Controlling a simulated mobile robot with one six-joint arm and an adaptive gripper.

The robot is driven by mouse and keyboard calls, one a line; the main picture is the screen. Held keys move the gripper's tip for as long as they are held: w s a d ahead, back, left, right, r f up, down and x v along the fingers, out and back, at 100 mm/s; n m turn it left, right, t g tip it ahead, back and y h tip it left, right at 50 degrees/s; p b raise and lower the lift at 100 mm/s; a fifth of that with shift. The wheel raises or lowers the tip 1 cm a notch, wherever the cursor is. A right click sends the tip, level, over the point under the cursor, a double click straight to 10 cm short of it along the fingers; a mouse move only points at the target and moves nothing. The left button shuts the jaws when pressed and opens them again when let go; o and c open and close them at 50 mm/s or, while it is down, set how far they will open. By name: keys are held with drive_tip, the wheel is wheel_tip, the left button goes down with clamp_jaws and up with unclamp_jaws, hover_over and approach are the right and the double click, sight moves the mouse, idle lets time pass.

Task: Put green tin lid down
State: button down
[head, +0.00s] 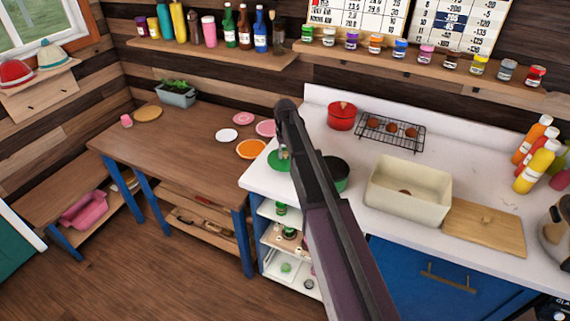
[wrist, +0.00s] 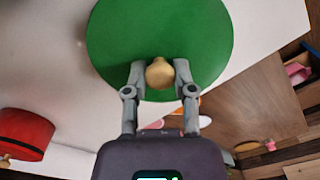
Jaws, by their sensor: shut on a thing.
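The green tin lid (head: 277,161) is a round green disc at the left end of the white counter, partly hidden by my arm in the head view. In the wrist view the lid (wrist: 160,32) fills the top middle, with a pale wooden knob (wrist: 159,73). My gripper (wrist: 160,74) is shut on the knob, one finger on each side. In the head view my gripper (head: 283,152) is small and mostly behind my arm. I cannot tell whether the lid touches the counter. A dark green open tin (head: 336,173) stands just right of my arm.
A red lidded pot (head: 341,115) and a wire rack (head: 391,132) stand farther back on the counter (head: 345,205). A cream basin (head: 408,190) and wooden board (head: 485,228) are to the right. A wooden table (head: 185,137) with several plates adjoins on the left.

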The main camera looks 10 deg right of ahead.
sight(285, 159)
idle(0.3)
drive_tip(key=shift+f+b, duration=1.9)
drive_tip(key=shift+f, duration=0.1)
drive_tip(key=shift+c, duration=2.2)
unclamp_jaws()
drive_tip(key=shift+r, duration=0.2)
wheel_tip(285, 159, up, 12)
drive_tip(key=p, duration=1.2)
drive_tip(key=shift+s, duration=0.1)
